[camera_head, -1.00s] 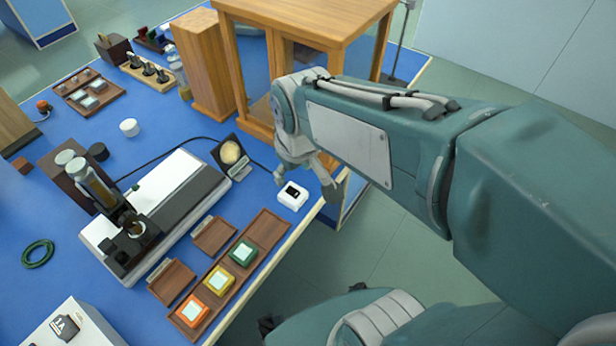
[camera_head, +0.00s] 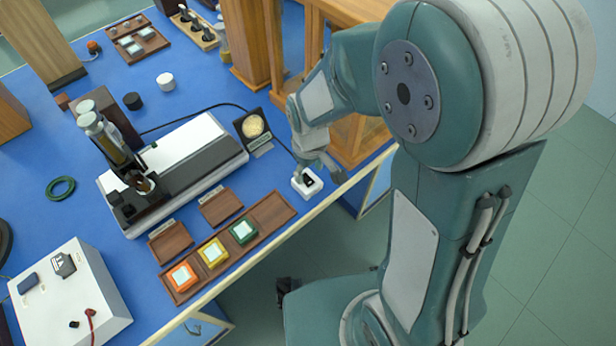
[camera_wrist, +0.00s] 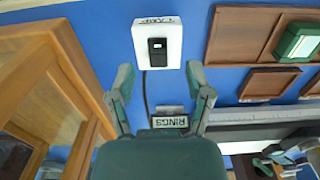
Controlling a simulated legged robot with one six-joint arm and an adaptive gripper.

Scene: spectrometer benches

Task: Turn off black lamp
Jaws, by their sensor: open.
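A black square lamp (camera_head: 252,128) with a glowing pale round face stands on the blue bench in the head view. A cable leads from it. A white switch box (camera_head: 307,183) with a black rocker sits near the bench's front edge. In the wrist view the switch box (camera_wrist: 157,44) reads LAMP, and its black rocker (camera_wrist: 157,52) faces the camera. My gripper (camera_head: 317,168) is open over the switch box. In the wrist view my gripper's two fingertips (camera_wrist: 160,80) are spread either side of the box's lower edge, with nothing between them. Contact cannot be told.
A wooden cabinet (camera_head: 357,140) is close on the right. A brown tray (camera_head: 270,215) with orange, yellow and green blocks lies left of the switch box. A spectrometer (camera_head: 170,170) stands behind the tray.

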